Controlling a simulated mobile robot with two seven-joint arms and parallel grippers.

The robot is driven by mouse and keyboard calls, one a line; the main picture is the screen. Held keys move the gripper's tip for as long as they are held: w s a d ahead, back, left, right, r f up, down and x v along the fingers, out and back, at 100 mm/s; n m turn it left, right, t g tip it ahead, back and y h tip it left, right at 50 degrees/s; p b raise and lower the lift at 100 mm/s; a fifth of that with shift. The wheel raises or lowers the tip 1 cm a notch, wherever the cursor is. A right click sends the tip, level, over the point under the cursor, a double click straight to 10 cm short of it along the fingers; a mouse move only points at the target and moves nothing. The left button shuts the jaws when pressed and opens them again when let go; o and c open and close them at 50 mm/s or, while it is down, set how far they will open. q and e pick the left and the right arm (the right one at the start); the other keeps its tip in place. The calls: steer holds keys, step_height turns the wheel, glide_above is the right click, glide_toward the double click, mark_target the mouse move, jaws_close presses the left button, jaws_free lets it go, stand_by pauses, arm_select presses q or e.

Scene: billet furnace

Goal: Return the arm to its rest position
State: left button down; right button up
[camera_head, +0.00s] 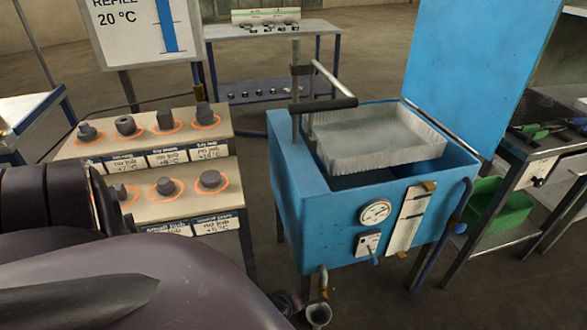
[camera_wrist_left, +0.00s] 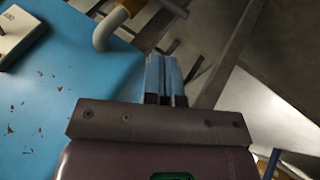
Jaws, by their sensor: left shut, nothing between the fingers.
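My left arm, dark purple, fills the lower left of the head view, and its gripper is largely hidden behind it there. In the left wrist view my left gripper (camera_wrist_left: 166,75) is shut with nothing between its fingers. It is close to the blue front of the tank (camera_wrist_left: 35,115), beside a pale spout (camera_wrist_left: 105,30) with an orange part. I cannot tell whether it touches them. In the head view the blue tank (camera_head: 330,235) stands open with a pale mesh basket (camera_head: 375,140) at its top. My right gripper is not in view.
A stepped stand (camera_head: 215,200) with several dark plugs in orange rings is left of the tank. A bench (camera_head: 270,32) stands behind. A tool table (camera_head: 535,150) with a green bin (camera_head: 495,215) is at the right. Bare floor shows between stand and tank.

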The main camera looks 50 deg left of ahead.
arm_select(q)
steer(key=shift+v, duration=0.9)
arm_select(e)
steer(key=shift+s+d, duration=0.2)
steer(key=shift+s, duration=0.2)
arm_select(q)
steer(key=shift+s, duration=0.15)
